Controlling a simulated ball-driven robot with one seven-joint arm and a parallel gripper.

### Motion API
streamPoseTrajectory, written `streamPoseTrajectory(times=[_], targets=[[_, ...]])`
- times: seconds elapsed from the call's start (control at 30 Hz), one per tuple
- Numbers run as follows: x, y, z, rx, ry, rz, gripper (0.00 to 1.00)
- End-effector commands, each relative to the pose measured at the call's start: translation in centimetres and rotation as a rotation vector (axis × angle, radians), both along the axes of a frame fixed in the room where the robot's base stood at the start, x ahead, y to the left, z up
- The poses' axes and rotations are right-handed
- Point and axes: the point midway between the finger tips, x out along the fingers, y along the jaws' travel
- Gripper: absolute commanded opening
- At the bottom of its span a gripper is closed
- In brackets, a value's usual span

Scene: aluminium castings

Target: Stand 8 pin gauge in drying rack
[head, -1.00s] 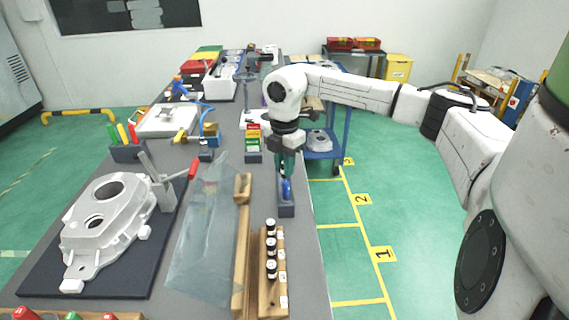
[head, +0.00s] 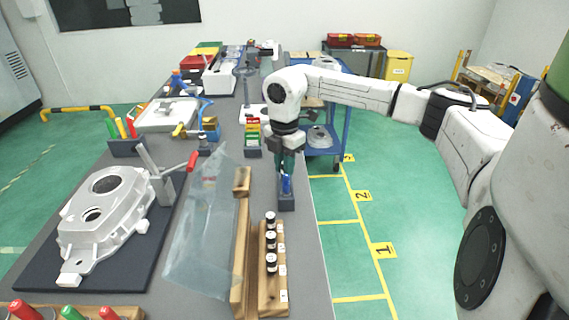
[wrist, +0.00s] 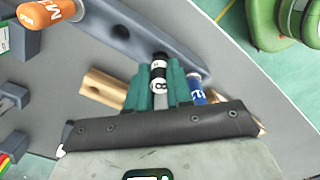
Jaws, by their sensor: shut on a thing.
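My gripper (wrist: 160,86), with teal fingers, is shut on the 8 pin gauge (wrist: 160,72), which has a black top and a white label reading 8. Its lower end is hidden by the fingers. In the head view my gripper (head: 287,166) is low over a narrow dark grey block (head: 287,203). A blue-topped piece (head: 286,184) shows there, and a blue labelled piece (wrist: 197,89) is beside the right finger in the wrist view. A wooden rack (head: 273,296) in front holds three upright black-topped gauges (head: 271,240). I cannot tell which holder is the drying rack.
A large casting (head: 110,215) rests on a dark mat by a red-handled clamp (head: 190,162). The bench's right edge runs close by the grey block.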

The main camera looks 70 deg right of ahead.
Motion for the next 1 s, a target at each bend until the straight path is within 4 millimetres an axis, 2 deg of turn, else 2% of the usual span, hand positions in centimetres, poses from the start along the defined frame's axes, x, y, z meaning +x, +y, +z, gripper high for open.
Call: streamPoseTrajectory(times=[0.83,0.87,1.0], targets=[[0.0,0.0,-2.0,0.000,0.000,0.000,0.00],[0.0,0.0,-2.0,0.000,-0.001,0.000,0.21],[0.0,0.0,-1.9,0.000,-0.001,0.000,0.35]])
